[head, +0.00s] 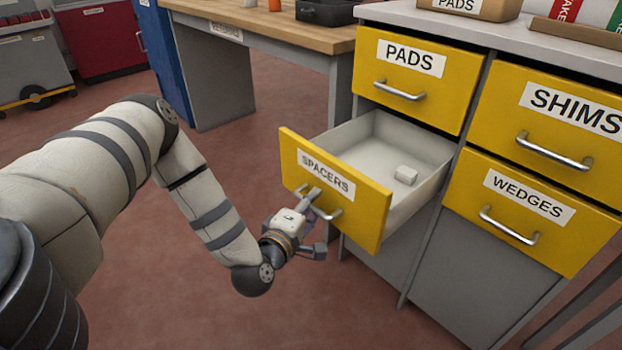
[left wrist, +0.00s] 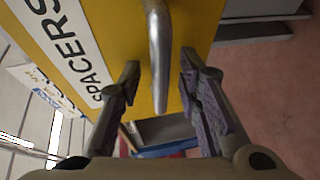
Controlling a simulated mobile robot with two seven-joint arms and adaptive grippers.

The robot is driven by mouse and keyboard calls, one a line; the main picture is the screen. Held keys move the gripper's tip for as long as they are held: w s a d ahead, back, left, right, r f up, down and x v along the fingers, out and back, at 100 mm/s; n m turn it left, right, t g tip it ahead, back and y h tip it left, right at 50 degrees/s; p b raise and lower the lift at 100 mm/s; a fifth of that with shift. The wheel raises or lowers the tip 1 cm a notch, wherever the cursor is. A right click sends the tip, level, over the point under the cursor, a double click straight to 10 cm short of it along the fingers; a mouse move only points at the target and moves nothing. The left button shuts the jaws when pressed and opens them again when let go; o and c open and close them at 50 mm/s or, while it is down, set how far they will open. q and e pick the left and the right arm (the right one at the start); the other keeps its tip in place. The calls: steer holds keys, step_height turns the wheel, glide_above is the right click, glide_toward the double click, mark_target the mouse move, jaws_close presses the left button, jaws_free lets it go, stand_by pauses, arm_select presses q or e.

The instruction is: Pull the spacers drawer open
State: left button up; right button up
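The yellow spacers drawer (head: 357,209) stands pulled out of the cabinet in the head view. In the left wrist view the handle (left wrist: 158,60) runs between the two fingers of my left gripper (left wrist: 158,85). The fingers are apart, with a visible gap on each side of the bar. My right gripper is not in view.
Closed yellow drawers labelled pads (head: 417,76), shims (head: 553,108) and wedges (head: 527,214) surround the open one. A wooden-topped workbench (head: 290,30) stands behind. The red floor (head: 330,310) in front of the drawer is clear.

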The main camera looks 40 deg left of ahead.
arm_select(q)
steer(key=v, duration=1.2)
steer(key=s+d+f+m+g+h+p, duration=0.2)
steer(key=s+d+f+m+g+h, duration=0.3)
steer(key=d, duration=0.3)
steer(key=s+d+f+m+g+h+p, duration=0.3)
steer(key=s+d+m+g, duration=0.1)
steer(key=s+d+m, duration=0.35)
steer(key=s+a+r+m+g+y+p, duration=0.1)
steer(key=s+m+g, duration=0.3)
steer(key=s, duration=0.4)
steer(key=s+a+r+m+g+y+p, duration=0.1)
steer(key=s+a+m+g+y+p, duration=0.1)
steer(key=s, duration=0.7)
steer(key=a+m+g, duration=0.1)
steer(key=m+g, duration=0.1)
steer(key=shift+s+g, duration=0.2)
steer(key=shift+g, duration=0.2)
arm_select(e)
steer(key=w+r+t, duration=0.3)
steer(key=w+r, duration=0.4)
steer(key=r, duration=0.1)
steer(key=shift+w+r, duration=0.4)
